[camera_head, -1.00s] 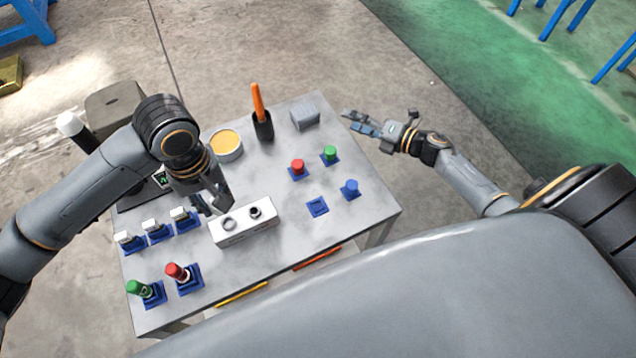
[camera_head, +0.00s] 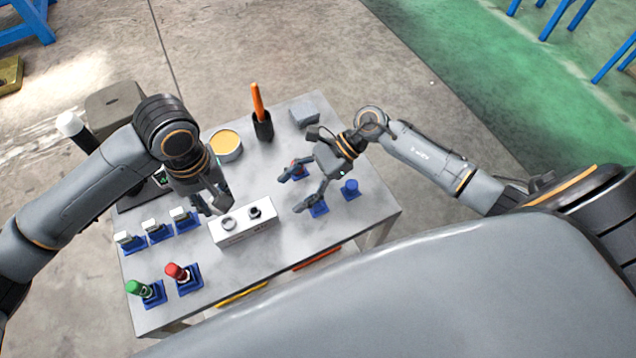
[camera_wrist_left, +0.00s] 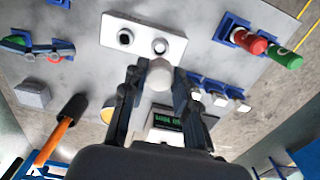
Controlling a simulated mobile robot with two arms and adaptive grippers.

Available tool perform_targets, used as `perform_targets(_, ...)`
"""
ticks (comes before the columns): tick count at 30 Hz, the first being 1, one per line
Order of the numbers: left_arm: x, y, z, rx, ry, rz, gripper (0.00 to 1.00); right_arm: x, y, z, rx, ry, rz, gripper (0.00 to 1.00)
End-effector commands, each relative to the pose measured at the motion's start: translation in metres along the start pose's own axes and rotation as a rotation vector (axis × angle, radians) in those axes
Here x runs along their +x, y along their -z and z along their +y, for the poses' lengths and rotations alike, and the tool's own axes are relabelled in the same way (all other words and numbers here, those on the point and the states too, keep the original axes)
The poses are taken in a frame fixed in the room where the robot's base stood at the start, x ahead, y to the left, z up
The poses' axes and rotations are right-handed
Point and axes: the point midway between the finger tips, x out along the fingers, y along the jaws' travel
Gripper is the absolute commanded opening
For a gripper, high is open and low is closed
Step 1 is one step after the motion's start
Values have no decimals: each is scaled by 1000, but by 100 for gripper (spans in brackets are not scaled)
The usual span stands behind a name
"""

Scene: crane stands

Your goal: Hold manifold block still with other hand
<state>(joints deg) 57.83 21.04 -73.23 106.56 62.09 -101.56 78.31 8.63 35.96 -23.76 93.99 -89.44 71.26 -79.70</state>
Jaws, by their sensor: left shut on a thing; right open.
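The manifold block (camera_head: 245,232) is a white box with two round ports on top, standing on the table; the left wrist view also shows it (camera_wrist_left: 112,22). My left gripper (camera_head: 219,203) is just behind its left end. In the left wrist view that gripper (camera_wrist_left: 158,76) is shut on a pale round part (camera_wrist_left: 160,72), close to the block; whether they touch is unclear. My right gripper (camera_head: 297,192) is open and empty to the right of the block, apart from it, over the red cap and a blue holder. The red cap is partly hidden.
On the grey table (camera_head: 290,243), a blue piece (camera_head: 350,188) stands at the right. White-topped parts in blue holders (camera_head: 158,230) and a green (camera_head: 140,288) and red (camera_head: 177,272) part stand left. A yellow-topped tin (camera_head: 226,144) and orange-handled tool (camera_head: 258,103) stand behind.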

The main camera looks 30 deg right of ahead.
Motion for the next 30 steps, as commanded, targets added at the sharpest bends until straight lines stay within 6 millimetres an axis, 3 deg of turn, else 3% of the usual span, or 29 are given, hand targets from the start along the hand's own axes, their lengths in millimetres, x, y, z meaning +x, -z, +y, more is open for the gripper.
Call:
perform_targets(6, 0, 0, 0, 0, 0, 0, 0, 33, -1, 0, 4, 0, -4, 67)
perform_targets(13, 0, 0, 0, 0, 0, 0, 0, 59, -1, 0, 3, 0, -2, 67)
perform_targets(27, 0, 0, 0, 0, 0, 0, 0, 70, 0, 0, 3, 2, -1, 67)
perform_targets(28, 0, 0, 0, 0, 0, 0, 0, 70, 0, 0, 3, 2, -1, 65)
perform_targets(30, 0, 0, 0, 0, 0, 0, 0, 70, 0, -1, 3, 2, -2, 51)
